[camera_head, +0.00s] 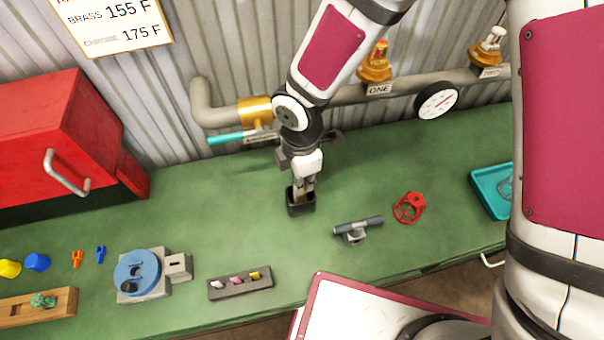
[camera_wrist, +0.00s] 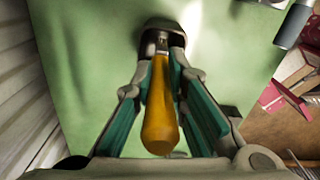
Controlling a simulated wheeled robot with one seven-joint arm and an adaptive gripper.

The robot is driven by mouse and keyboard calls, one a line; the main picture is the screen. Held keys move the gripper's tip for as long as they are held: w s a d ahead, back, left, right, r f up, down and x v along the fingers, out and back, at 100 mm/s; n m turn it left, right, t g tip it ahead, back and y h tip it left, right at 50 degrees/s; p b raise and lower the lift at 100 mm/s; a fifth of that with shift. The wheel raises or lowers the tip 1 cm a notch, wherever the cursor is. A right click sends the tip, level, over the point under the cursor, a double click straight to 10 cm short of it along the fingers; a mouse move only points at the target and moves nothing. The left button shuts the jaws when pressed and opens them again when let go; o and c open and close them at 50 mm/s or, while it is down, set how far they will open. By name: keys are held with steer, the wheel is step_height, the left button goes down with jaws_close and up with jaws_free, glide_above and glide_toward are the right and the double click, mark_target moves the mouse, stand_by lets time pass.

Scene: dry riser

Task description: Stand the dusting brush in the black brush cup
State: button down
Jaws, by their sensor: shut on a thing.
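The dusting brush has an orange handle (camera_wrist: 160,115), which shows between my fingers in the wrist view, with its metal neck at the far end. My gripper (camera_head: 303,186) is shut on the brush, directly above the black brush cup (camera_head: 301,208). The cup stands on the green bench and also shows past the fingertips in the wrist view (camera_wrist: 176,26). The brush's far end reaches into the cup's mouth. The bristles are hidden, so I cannot tell how deep they sit or whether they touch the bottom.
A grey tube on a stand (camera_head: 357,229) and a red handwheel (camera_head: 409,207) lie to the right of the cup. A rack with small coloured pieces (camera_head: 240,287) is front left. Pipes with a teal-handled valve (camera_head: 228,137) run behind. Bench around the cup is clear.

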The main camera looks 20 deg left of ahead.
steer(key=shift+f, duration=0.1)
steer(key=c, duration=1.5)
jaws_free()
step_height(320, 180, up, 12)
steer(key=shift+r, duration=0.1)
